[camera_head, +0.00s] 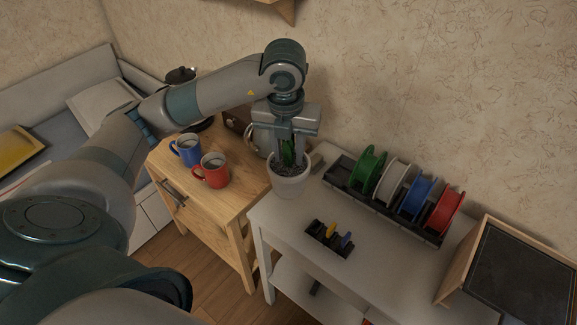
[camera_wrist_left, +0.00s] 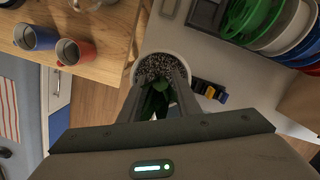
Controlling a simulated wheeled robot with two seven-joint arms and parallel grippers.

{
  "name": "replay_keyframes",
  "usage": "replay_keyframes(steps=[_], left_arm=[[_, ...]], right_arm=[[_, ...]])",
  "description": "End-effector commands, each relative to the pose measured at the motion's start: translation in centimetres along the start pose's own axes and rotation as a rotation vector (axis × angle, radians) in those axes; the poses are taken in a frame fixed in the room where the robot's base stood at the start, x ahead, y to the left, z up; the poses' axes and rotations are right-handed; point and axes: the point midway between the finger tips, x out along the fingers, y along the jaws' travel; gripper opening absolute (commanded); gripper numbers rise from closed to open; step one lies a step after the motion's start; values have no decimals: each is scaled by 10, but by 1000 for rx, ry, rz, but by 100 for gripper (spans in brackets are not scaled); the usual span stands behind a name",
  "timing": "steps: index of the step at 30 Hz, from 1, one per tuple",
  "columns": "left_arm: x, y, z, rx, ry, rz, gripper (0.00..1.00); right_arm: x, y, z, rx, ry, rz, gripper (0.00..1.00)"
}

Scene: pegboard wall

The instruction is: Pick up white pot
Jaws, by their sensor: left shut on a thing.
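The white pot (camera_head: 290,184) holds dark soil and a green plant (camera_head: 289,152). In the head view it is at the left end of the white table (camera_head: 375,215), near the edge beside the wooden cabinet. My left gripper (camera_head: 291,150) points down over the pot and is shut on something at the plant. In the left wrist view the gripper (camera_wrist_left: 163,85) reaches over the soil of the pot (camera_wrist_left: 137,69), with the leaves between its fingers. The exact grip is partly hidden, and I cannot tell whether the pot touches the table. My right gripper is not in view.
A blue mug (camera_head: 186,150) and a red mug (camera_head: 213,171) stand on the wooden cabinet (camera_head: 245,198). Green, white, blue and red spools (camera_head: 444,212) sit in a black rack behind. A small black holder (camera_head: 328,240) lies in front. A framed dark panel (camera_head: 520,270) is at right.

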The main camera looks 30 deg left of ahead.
Motion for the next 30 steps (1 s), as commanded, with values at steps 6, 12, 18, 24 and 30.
replay_keyframes(steps=[6, 12, 18, 24, 30], left_arm=[[-16, 0, 3, -1, -2, 0, 0], [-20, 0, 3, -1, -1, 0, 0], [-20, 0, 3, -1, -1, 0, 0], [-20, 0, 3, -1, -1, 0, 0], [-19, 0, 3, 3, -1, 0, 0]], right_arm=[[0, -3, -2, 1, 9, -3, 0], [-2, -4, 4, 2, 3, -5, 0], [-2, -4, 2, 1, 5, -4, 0], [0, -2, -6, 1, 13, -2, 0], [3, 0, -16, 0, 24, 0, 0]])
